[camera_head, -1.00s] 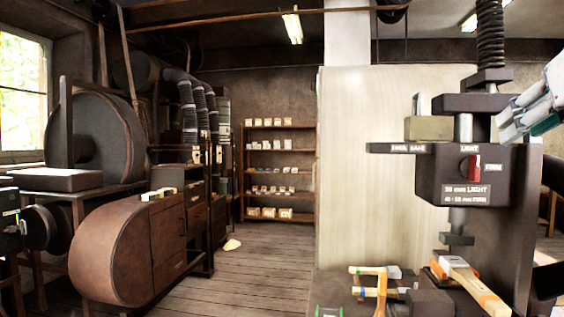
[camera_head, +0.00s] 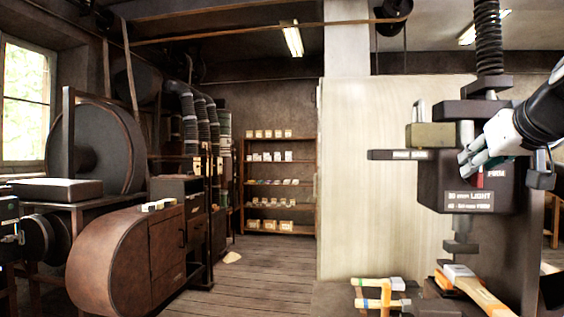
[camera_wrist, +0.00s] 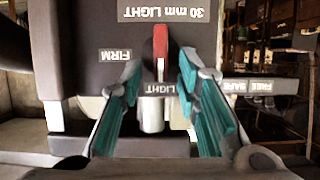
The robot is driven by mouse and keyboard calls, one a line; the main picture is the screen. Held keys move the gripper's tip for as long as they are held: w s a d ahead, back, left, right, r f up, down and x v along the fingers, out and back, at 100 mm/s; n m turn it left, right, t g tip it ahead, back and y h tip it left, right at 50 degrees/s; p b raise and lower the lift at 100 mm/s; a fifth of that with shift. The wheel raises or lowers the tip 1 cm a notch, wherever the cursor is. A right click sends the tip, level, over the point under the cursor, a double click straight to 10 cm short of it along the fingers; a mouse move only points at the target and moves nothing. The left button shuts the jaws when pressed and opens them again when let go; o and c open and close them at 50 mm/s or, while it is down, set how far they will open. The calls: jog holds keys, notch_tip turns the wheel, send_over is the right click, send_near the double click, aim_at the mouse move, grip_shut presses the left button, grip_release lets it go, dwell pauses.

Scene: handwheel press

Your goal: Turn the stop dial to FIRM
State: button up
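The stop dial (camera_wrist: 160,42) is a red knob on the dark press head (camera_head: 432,190). In the wrist view, which is upside down, its white mark points at the LIGHT label (camera_wrist: 159,89). The FIRM label (camera_wrist: 115,55) is to the dial's left there. My gripper (camera_wrist: 160,66) is open, with teal-padded fingers on either side of the dial's LIGHT end. A gap shows between each fingertip and the dial, and I cannot tell the depth.
A plate (camera_head: 468,200) below the dial reads 30 mm LIGHT and a FIRM range. A bar with FREE and SAFE labels (camera_head: 385,155) juts from the press's left. Wooden-handled pieces (camera_head: 480,290) lie at the press base. Open floor (camera_head: 255,275) lies to the left.

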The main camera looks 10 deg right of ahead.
grip_shut()
jog(key=shift+s+d+f+m+t+y+b, duration=0.1)
jog(key=shift+d+f+m+t+y+b, duration=0.6)
jog(key=shift+m+b, duration=1.35)
jog(key=shift+s+d+f+m+t+y+b, duration=0.15)
jog(key=shift+m+t+y+b, duration=0.9)
jog(key=shift+m+b, duration=1)
jog(key=shift+s+d+f+m+t+y+b, duration=0.1)
jog(key=shift+d+f+m+t+y+b, duration=0.6)
jog(key=shift+m, duration=1.9)
jog(key=shift+a+r+y+b, duration=0.25)
jog(key=shift+a+y+b, duration=0.1)
jog(key=shift+b, duration=0.5)
